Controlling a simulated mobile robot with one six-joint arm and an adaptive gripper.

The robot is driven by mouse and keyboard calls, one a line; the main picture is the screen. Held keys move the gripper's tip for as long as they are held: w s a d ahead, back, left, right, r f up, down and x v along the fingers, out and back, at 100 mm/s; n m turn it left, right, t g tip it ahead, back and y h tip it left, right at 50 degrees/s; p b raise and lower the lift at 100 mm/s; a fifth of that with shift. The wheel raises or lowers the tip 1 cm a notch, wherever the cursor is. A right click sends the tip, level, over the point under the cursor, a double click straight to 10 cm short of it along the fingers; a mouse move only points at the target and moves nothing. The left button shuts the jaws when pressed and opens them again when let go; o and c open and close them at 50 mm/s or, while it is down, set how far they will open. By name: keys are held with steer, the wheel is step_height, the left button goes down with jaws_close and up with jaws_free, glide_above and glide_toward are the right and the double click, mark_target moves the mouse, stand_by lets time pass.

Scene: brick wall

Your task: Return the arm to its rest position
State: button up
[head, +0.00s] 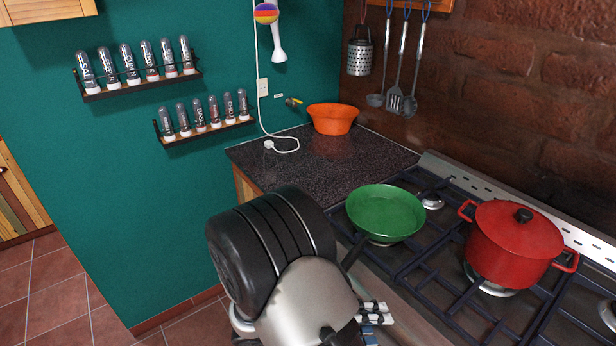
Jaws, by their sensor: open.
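My arm fills the lower middle of the head view, with its dark rounded joint and silver link close to the camera. My gripper (374,312) shows only in part, low beside the silver link, in front of the stove's front edge. Its fingers are open and I see nothing between them. The rest of the gripper is hidden behind my arm.
A green pan (386,211) and a lidded red pot (514,243) stand on the stove (428,262), right of my arm. An orange bowl (332,118) sits on the dark counter (345,165). Spice racks (140,85) hang on the teal wall. Floor (60,300) at left is clear.

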steer(key=s+r+m+t+y, duration=0.1)
steer(key=s+r+y, duration=0.6)
steer(key=r, duration=0.2)
steer(key=s+d+r+m+t+y, duration=0.1)
steer(key=s+r+y, duration=0.6)
steer(key=r, duration=0.3)
steer(key=shift+s+r+t, duration=0.15)
steer(key=shift+t, duration=0.25)
